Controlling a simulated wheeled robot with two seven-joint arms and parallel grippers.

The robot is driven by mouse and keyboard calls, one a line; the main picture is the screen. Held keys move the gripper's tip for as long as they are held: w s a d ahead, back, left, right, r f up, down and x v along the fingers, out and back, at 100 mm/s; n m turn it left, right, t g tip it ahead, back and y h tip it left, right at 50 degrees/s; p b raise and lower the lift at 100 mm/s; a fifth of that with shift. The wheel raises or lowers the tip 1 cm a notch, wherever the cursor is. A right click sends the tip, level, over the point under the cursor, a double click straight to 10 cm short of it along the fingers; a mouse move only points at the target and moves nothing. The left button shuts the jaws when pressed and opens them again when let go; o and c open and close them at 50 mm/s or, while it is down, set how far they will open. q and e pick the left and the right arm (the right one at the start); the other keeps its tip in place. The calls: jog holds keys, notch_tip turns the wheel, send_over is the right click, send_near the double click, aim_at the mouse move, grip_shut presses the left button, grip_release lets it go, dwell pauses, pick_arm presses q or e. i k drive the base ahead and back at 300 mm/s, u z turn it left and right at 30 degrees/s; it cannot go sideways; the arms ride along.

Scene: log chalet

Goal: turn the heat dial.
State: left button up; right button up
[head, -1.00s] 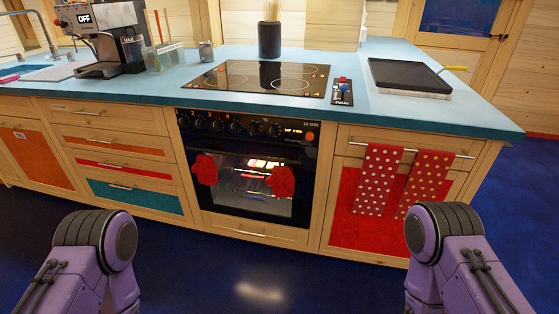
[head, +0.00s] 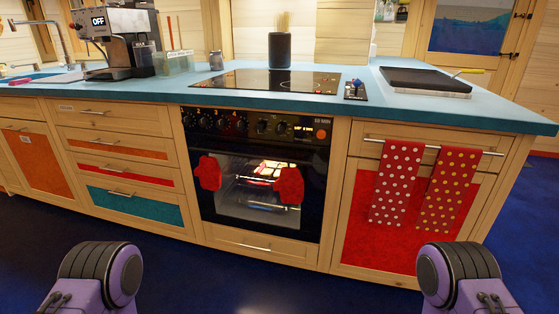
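The black oven (head: 258,220) is built into the wooden counter ahead of me. Its control panel (head: 292,124) runs along the top with several dark round knobs, a small lit display and an orange-red round button at the right. I cannot tell which knob is the heat dial. A small control plate (head: 355,90) with a blue and red piece sits on the counter right of the black cooktop (head: 280,80). Two purple arm parts of mine show at the lower left and lower right, well short of the oven. Neither gripper is in view.
Two red mitts (head: 207,173) hang at the oven door. Dotted red towels (head: 391,185) hang from a rail at the right. A coffee machine (head: 120,42) stands on the counter at the left. The blue floor before the oven is clear.

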aim_at(280, 129)
jog(key=z, duration=0.15)
jog(key=i, duration=1.1)
jog(key=z, duration=0.3)
